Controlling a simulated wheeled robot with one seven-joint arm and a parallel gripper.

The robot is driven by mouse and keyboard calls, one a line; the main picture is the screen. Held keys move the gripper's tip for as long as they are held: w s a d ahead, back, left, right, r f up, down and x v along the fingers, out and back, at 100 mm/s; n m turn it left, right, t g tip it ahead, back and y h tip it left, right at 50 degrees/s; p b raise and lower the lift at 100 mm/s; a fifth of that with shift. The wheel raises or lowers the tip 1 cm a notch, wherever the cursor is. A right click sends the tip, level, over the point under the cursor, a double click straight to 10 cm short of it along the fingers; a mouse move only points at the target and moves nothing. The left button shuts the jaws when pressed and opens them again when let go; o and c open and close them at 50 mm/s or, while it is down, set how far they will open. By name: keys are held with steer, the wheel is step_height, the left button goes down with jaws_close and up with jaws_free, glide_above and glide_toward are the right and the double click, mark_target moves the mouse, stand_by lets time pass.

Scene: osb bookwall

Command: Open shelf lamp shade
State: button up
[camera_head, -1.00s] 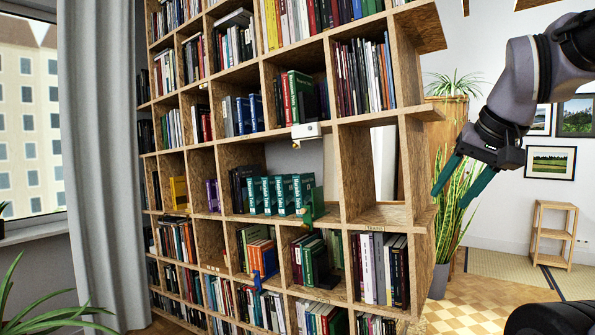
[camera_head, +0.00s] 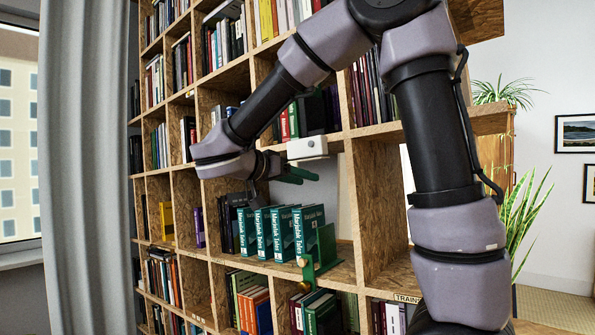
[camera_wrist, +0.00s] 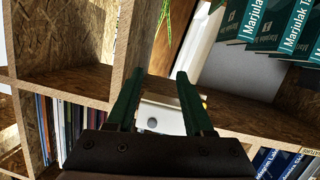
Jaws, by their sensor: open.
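A small white box-like fitting (camera_head: 307,148), apparently the shelf lamp, sits at the front edge of a shelf board above the green books. My gripper (camera_head: 304,176) is just below it in the head view, its green fingers pointing right. In the wrist view my gripper (camera_wrist: 158,74) is open, with the fingers apart. The white fitting (camera_wrist: 162,116) shows between the fingers, its lower part hidden by the gripper body. I cannot tell whether a finger touches it.
A row of green books (camera_head: 280,232) stands in the compartment below, with a green bookend (camera_head: 318,248) at its right. Wooden uprights and shelf boards (camera_head: 378,190) surround the space. The compartment right of the bookend looks empty. A plant (camera_head: 520,215) stands at the right.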

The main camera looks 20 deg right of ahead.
steer(key=w+a+r+m+t+h, duration=0.1)
steer(key=w+a+r+t, duration=0.15)
steer(key=a, duration=0.45)
steer(key=w+x, duration=0.1)
steer(key=x, duration=1)
steer(key=shift+a+t, duration=0.35)
steer(key=shift+t, duration=0.1)
jaws_close()
